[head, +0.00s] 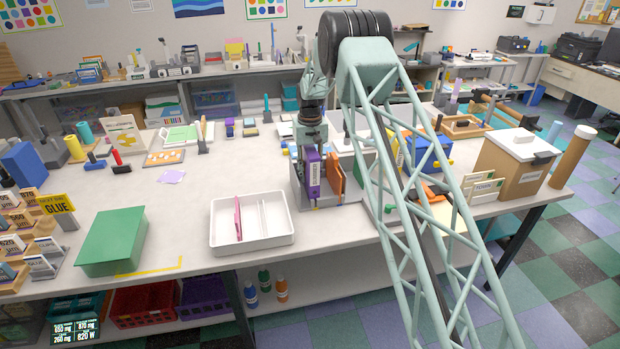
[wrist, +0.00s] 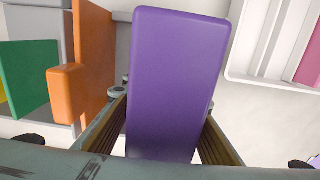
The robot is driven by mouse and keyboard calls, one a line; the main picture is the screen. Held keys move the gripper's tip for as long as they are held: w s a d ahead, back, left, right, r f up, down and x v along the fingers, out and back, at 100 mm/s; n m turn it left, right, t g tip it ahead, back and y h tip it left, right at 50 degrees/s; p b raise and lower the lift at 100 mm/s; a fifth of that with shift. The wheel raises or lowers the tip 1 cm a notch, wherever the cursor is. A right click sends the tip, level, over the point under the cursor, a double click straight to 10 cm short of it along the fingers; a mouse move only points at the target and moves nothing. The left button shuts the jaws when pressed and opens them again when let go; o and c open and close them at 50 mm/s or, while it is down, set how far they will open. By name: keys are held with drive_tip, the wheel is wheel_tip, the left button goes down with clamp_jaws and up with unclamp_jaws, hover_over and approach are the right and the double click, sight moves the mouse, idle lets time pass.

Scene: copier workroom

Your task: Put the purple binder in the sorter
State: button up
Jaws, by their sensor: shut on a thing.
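The purple binder (head: 313,175) is upright in the left part of the grey sorter (head: 345,185), in the head view. My gripper (head: 312,130) comes down on it from above and is shut on it. In the wrist view the purple binder (wrist: 175,80) fills the middle, between the two fingers. An orange binder (head: 335,176) stands tilted in the sorter just right of the purple one; it also shows in the wrist view (wrist: 90,60). Whether the purple binder's bottom rests on the sorter floor I cannot tell.
A white tray (head: 270,243) with a pink divider or folder (head: 238,218) stands left of the sorter. A green box (head: 112,240) lies farther left. A blue box (head: 428,153) and a tan bin (head: 512,170) stand to the right. My arm covers part of the sorter's right side.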

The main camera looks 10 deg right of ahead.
sight(310, 147)
drive_tip(key=shift+f, duration=0.8)
drive_tip(key=shift+f, duration=0.1)
drive_tip(key=o, duration=1)
drive_tip(key=shift+r, duration=6.05)
drive_tip(key=shift+r, duration=0.15)
